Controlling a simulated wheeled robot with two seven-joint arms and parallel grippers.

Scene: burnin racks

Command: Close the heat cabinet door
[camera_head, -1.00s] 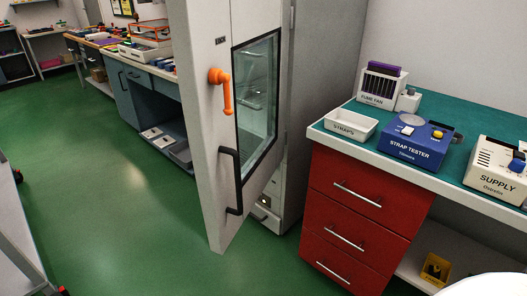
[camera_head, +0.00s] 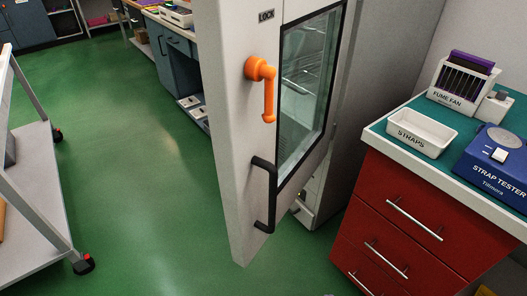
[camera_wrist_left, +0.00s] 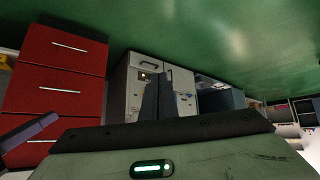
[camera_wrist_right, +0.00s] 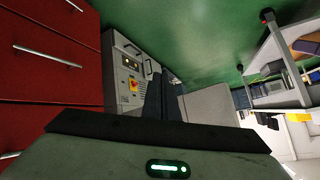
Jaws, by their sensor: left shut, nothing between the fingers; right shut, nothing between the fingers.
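The heat cabinet door (camera_head: 232,130) stands open, swung out from the cabinet (camera_head: 385,85) towards me in the head view. It has a glass window (camera_head: 303,85), a black pull handle (camera_head: 262,200) and an orange lock lever (camera_head: 268,95) pointing down under a LOCK label. Part of the lower cabinet front shows behind the door; most of the opening is hidden. My left gripper (camera_wrist_left: 156,98) shows dark, shut and empty in the left wrist view. My right gripper (camera_wrist_right: 164,100) is likewise shut and empty in the right wrist view. Neither gripper is clear in the head view.
A red drawer unit (camera_head: 385,220) under a teal bench stands right of the cabinet, carrying a straps tray (camera_head: 421,134), fume fan box (camera_head: 462,85) and blue strap tester (camera_head: 495,165). A grey trolley (camera_head: 35,200) stands at left. Green floor (camera_head: 140,170) lies clear between trolley and door.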

